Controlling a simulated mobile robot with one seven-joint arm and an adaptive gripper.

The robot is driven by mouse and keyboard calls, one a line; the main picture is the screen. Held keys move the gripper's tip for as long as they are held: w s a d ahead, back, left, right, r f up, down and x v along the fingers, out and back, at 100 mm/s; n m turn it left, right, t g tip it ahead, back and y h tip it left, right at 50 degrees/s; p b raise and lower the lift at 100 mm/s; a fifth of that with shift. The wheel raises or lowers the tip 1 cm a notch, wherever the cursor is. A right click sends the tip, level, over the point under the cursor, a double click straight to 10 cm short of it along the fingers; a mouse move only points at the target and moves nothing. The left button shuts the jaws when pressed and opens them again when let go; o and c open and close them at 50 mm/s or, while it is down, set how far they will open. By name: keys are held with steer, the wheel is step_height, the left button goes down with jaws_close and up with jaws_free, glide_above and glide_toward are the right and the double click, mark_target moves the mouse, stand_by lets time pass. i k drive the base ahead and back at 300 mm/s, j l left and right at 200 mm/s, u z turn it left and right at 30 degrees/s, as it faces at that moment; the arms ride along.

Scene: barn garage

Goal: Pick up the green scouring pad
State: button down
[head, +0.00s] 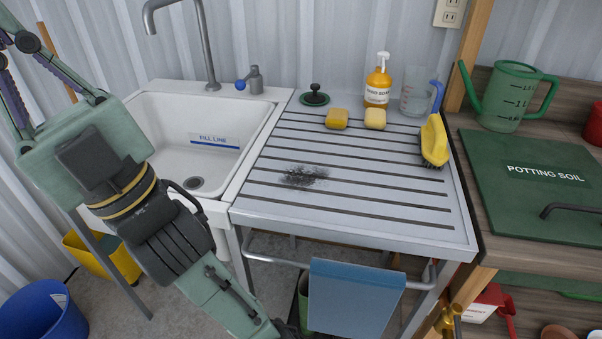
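I see no plain flat green pad. A small round dark green disc with a black knob (315,97) sits at the back left of the metal draining board (350,213); I cannot tell whether it is the scouring pad. An orange-yellow sponge (337,119) and a paler yellow sponge (375,119) lie side by side to its right. My gripper (22,62) is at the far left, up over the sink side and well away from the board. Its finger links run out past the left edge, so its tips are hidden.
A white sink (172,118) with a tall tap stands left of the board.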

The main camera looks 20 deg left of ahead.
mark_target(374, 118)
steer(key=l+u, duration=0.25)
steer(key=l, duration=0.25)
steer(key=l+u, duration=0.2)
steer(key=l, duration=0.25)
steer(key=k+l+u, duration=0.1)
steer(key=l+u, duration=0.15)
steer(key=l, duration=0.25)
steer(key=k+l+u, duration=0.2)
steer(key=l, duration=0.25)
steer(key=l+u, duration=0.25)
steer(key=l, duration=0.25)
steer(key=i, duration=0.85)
